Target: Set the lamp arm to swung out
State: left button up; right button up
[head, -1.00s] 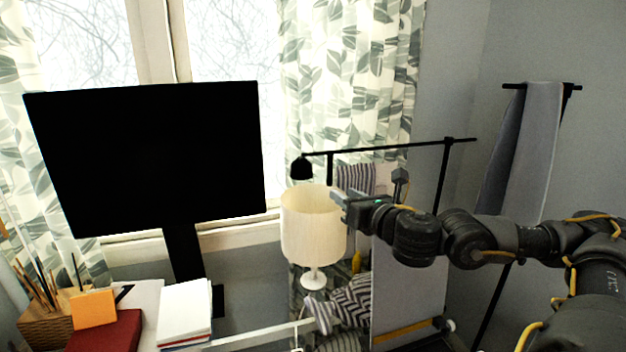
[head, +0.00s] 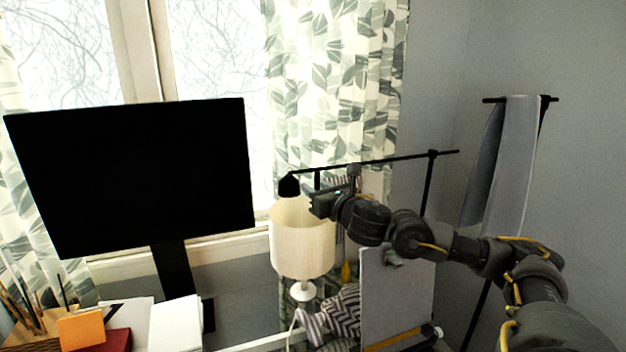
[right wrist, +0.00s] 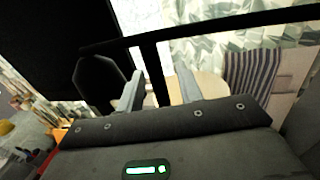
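The lamp arm (head: 390,160) is a thin black bar running left from a black upright stand, with a black lamp head (head: 289,186) at its left end. A short black rod (head: 317,179) hangs from the bar near the head. My right gripper (head: 314,203) is just below the bar, at this rod, in front of the cream lampshade. In the right wrist view its two fingers (right wrist: 158,92) are apart, with the rod (right wrist: 155,70) between them and visible gaps on either side. The lamp head (right wrist: 100,85) is left of the fingers there. My left gripper is out of view.
A large black monitor (head: 130,175) stands at the left. The cream table lamp (head: 302,240) stands close below my gripper. A grey towel (head: 505,165) hangs at the right. Striped cloth (head: 340,315) and a pale panel (head: 398,300) are below my arm.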

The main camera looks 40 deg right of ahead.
jog(key=shift+w+d, duration=0.1)
jog(key=shift+w, duration=0.7)
jog(key=shift+c, duration=0.4)
grip_shut()
